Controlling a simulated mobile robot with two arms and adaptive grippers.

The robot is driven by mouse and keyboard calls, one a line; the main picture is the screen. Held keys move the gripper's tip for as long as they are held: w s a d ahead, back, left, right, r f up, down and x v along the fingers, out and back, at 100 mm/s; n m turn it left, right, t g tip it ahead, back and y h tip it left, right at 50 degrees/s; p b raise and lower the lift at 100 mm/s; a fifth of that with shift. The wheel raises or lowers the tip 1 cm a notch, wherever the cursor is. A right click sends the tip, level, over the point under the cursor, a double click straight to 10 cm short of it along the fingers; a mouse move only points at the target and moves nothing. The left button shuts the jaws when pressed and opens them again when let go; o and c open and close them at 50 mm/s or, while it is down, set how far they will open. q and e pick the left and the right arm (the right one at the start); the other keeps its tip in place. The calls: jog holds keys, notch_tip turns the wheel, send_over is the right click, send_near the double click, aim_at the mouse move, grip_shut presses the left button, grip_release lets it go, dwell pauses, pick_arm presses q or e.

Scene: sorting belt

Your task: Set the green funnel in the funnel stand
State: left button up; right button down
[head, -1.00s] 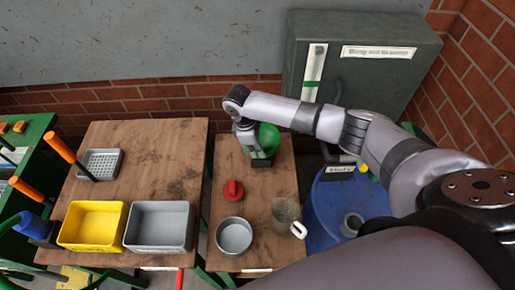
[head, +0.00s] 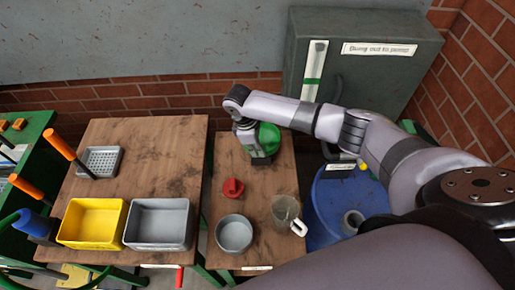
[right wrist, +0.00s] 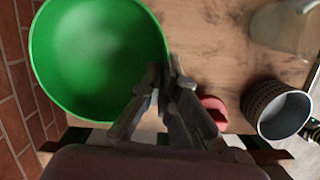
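The green funnel (head: 268,138) is at the far end of the narrow wooden table, its wide mouth facing up in the right wrist view (right wrist: 95,55). A dark block (head: 261,160), probably part of the funnel stand, shows just below it; the rest is hidden behind the funnel and my gripper. I cannot tell whether the funnel is seated in it. My right gripper (head: 247,145) is at the funnel's left side. In the right wrist view its fingers (right wrist: 165,70) are close together, one on each side of the rim, and look shut on it. My left gripper is not in view.
A red piece (head: 233,189), a grey round container (head: 234,234) and a clear jug (head: 285,210) stand nearer on the same table. A blue drum (head: 345,195) is to its right. Yellow (head: 92,248) and grey (head: 158,246) bins are on the left table. A brick wall is behind.

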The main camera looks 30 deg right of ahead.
jog(key=shift+f, duration=0.15)
jog(key=c, duration=1.7)
grip_release()
jog(key=shift+c, duration=0.4)
jog(key=c, duration=0.4)
